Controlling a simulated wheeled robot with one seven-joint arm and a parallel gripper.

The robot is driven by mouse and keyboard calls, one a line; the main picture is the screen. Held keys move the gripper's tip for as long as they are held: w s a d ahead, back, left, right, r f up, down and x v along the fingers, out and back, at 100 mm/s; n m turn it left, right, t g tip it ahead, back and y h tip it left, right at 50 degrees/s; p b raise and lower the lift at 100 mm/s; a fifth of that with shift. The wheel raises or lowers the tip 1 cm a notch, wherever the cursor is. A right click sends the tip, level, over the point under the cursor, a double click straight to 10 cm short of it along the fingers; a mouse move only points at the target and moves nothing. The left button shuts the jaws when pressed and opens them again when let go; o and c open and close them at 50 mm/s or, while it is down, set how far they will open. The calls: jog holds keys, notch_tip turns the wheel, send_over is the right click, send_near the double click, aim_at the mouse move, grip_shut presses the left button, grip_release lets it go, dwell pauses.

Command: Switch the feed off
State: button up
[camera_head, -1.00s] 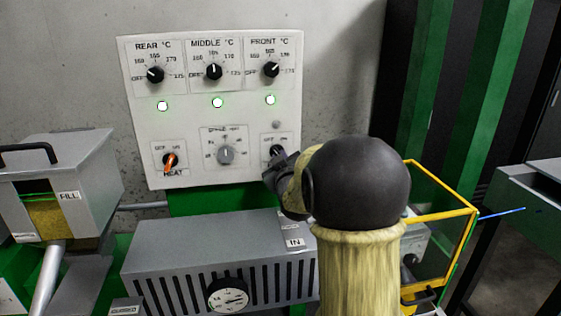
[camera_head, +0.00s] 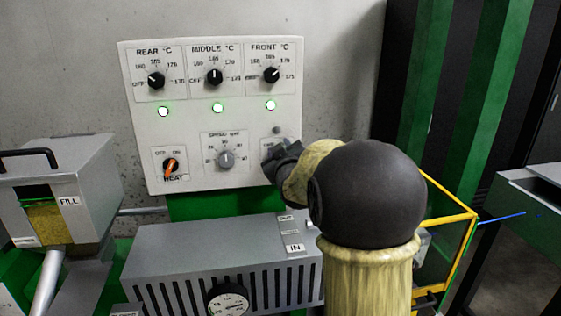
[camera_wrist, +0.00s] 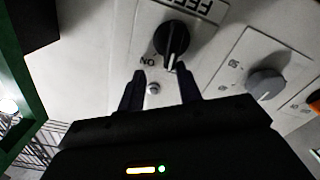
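The black feed knob (camera_wrist: 173,40) is on the white panel (camera_head: 190,120), at its lower right corner. In the wrist view the panel is upside down, with the FEED label above the knob and ON at its lower left. The knob's white mark points roughly down in that picture, and the OFF label is not visible. My gripper (camera_wrist: 159,75) is open, with fingertips apart and the knob just beyond them, not clasped. In the head view my gripper (camera_head: 273,160) covers the feed knob. Whether a finger touches the knob cannot be told.
A small grey round button or lamp (camera_wrist: 153,88) shows between my fingers. The grey speed knob (camera_head: 226,158) and orange heat knob (camera_head: 170,168) are left of the feed knob. A slotted grey housing (camera_head: 215,265) lies below. A yellow-framed guard (camera_head: 447,218) stands at right.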

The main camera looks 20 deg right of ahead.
notch_tip(320, 180, up, 6)
jog(key=shift+s+f, duration=0.1)
jog(key=shift+f, duration=0.05)
jog(key=shift+f, duration=0.1)
